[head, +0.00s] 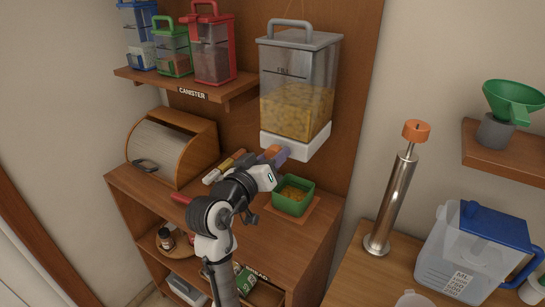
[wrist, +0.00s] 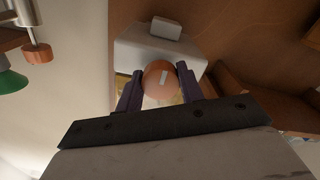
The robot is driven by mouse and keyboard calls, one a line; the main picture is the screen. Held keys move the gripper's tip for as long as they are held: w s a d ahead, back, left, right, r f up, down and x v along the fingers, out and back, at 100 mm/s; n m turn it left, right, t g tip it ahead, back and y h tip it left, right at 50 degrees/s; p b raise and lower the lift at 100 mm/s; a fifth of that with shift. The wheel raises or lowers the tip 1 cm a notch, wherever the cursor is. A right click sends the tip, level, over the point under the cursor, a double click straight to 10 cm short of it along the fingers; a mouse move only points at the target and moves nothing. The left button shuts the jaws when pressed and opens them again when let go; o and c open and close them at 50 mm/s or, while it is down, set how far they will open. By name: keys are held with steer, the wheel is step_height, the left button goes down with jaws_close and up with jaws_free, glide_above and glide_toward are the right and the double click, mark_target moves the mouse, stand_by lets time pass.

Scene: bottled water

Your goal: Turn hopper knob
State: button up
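The clear hopper (head: 297,105) of yellow pieces hangs on the wooden back panel, with a white base (head: 296,143). Its round orange knob (head: 271,151) is at the front of the base. In the wrist view the knob (wrist: 157,74) shows a white pointer mark, tilted slightly from upright. My gripper (wrist: 160,82) has one dark purple finger on each side of the knob, and both appear to touch it. In the head view my arm partly hides this contact. A green bin (head: 293,196) with yellow pieces stands below the hopper.
A shelf with several canisters (head: 211,52) is up left. A wooden roll-top box (head: 175,147) stands left on the cabinet top. A metal cylinder with an orange top (head: 393,195) and a blue-lidded jug (head: 470,250) stand right. A green funnel (head: 513,100) sits on the right shelf.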

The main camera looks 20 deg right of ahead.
steer(key=c, duration=0.4)
steer(key=m+b, duration=0.1)
steer(key=b, duration=0.1)
steer(key=m+b, duration=0.1)
steer(key=m, duration=0.1)
steer(key=shift+f+b, duration=0.25)
steer(key=shift+b, duration=0.15)
steer(key=m+b, duration=0.4)
steer(key=m, duration=0.1)
steer(key=shift+w+a, duration=0.1)
steer(key=m+b, duration=0.5)
steer(key=shift+r+m+b, duration=0.15)
steer(key=shift+m+b, duration=0.75)
steer(key=shift+m, duration=0.3)
steer(key=shift+r+m+b, duration=0.1)
steer(key=shift+m+b, duration=0.75)
steer(key=shift+m, duration=0.35)
